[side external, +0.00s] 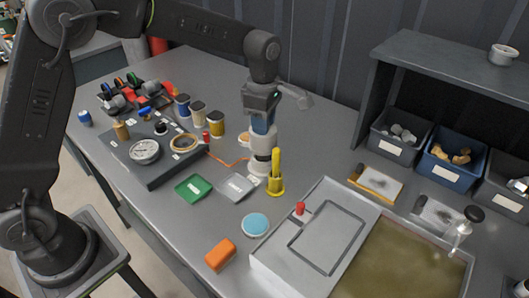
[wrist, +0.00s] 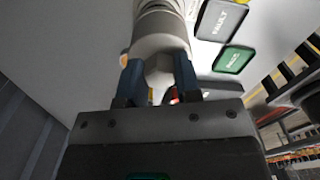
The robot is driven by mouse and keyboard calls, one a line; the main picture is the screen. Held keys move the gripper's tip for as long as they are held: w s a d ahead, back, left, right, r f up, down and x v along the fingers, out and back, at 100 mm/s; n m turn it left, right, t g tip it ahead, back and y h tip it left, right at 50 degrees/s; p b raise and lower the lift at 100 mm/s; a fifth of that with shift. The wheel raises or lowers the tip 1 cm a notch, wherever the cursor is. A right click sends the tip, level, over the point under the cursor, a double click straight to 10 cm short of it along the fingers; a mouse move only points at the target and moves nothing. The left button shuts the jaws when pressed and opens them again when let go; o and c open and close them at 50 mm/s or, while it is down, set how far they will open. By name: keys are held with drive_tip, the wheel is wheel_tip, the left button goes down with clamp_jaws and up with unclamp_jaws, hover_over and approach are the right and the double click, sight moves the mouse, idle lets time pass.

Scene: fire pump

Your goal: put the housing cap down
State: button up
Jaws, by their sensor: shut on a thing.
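My gripper (side external: 263,128) is at the back middle of the table, pointing down. Its blue fingers are shut on the pale grey housing cap (side external: 262,144). In the wrist view the cap (wrist: 160,35) fills the space beyond the jaws (wrist: 159,78), its narrower knob between the two fingers. Right below it in the side view is a white cylindrical body (side external: 259,168) standing on the table. I cannot tell whether the cap touches this body. The fingers hide part of the cap.
A yellow upright tool (side external: 275,175) stands close on the right. Green (side external: 193,188) and grey (side external: 236,187) trays lie in front. A gauge panel (side external: 155,150) and several spools (side external: 198,112) are to the left.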

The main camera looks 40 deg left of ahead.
drive_tip(key=shift+r, duration=0.1)
drive_tip(key=r, duration=0.8)
drive_tip(key=shift+s+a+r, duration=0.15)
drive_tip(key=shift+a+r, duration=0.15)
drive_tip(key=shift+a, duration=0.05)
drive_tip(key=s+a+m, duration=0.3)
drive_tip(key=s+a, duration=0.3)
drive_tip(key=a, duration=0.2)
drive_tip(key=shift+w+f, duration=0.1)
drive_tip(key=shift+f, duration=7.55)
drive_tip(key=shift+f, duration=0.1)
drive_tip(key=o, duration=1)
drive_tip(key=shift+c, duration=0.2)
